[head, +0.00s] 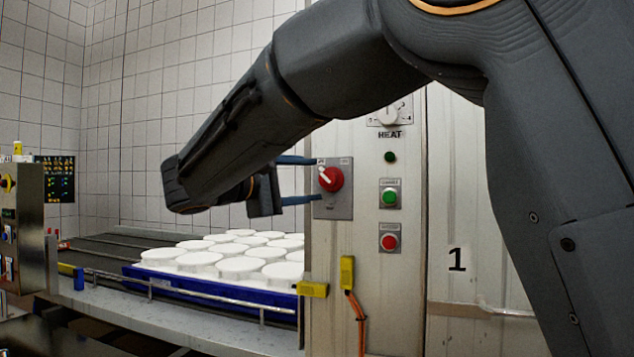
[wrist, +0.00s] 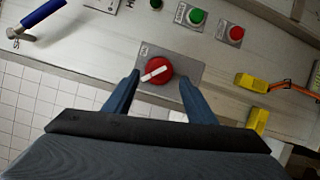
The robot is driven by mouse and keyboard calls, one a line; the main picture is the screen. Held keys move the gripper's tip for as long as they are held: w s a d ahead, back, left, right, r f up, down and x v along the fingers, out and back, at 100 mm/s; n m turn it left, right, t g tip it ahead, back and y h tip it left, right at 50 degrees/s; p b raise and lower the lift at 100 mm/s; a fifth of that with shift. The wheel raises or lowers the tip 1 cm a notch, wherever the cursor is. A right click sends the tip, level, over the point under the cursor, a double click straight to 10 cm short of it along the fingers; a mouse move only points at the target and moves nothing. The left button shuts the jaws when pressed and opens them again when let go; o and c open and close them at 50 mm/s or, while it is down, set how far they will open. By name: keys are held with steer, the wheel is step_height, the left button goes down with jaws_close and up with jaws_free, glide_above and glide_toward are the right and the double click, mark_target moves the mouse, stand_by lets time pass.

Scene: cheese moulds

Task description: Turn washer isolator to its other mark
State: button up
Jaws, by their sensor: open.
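The washer isolator is a red rotary knob (head: 331,179) with a white bar on a grey plate (head: 346,203), fixed to the steel cabinet. In the head view its white bar tilts to the upper left. The knob also shows in the wrist view (wrist: 157,71), between and just beyond the fingertips. My gripper (head: 314,180) is open, with blue fingers (wrist: 160,82) on either side of the knob. I cannot tell whether either finger touches it. The lettering on the plate is too small to read.
A green button (head: 390,196) and a red button (head: 390,241) sit right of the isolator, below a HEAT dial (head: 389,114). Yellow sensors (head: 347,272) with an orange cable are lower down. A blue tray (head: 210,290) of white moulds stands on the conveyor at left.

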steer(key=v, duration=0.3)
steer(key=shift+s+a, duration=0.2)
steer(key=shift+a, duration=0.05)
steer(key=s+d+f+m+g+y+p, duration=0.1)
steer(key=s+d+f+g+y+p, duration=0.3)
steer(key=d+f, duration=0.65)
steer(key=s+d+f+m+g+y+p, duration=0.1)
steer(key=s+d+f+g, duration=0.6)
steer(key=f, duration=0.7)
steer(key=s+d+f+m+g+y+p, duration=0.1)
steer(key=s+f+m+y+p, duration=0.1)
steer(key=s+f, duration=0.4)
steer(key=s+d+f+m+g+y+p, duration=0.1)
steer(key=s+f+m+y, duration=0.4)
steer(key=s, duration=0.6)
steer(key=shift+s+d+f+m+y+p, duration=0.35)
steer(key=shift+d+f+m+p, duration=0.2)
steer(key=shift+d+m+p, duration=0.4)
steer(key=shift+a, duration=0.15)
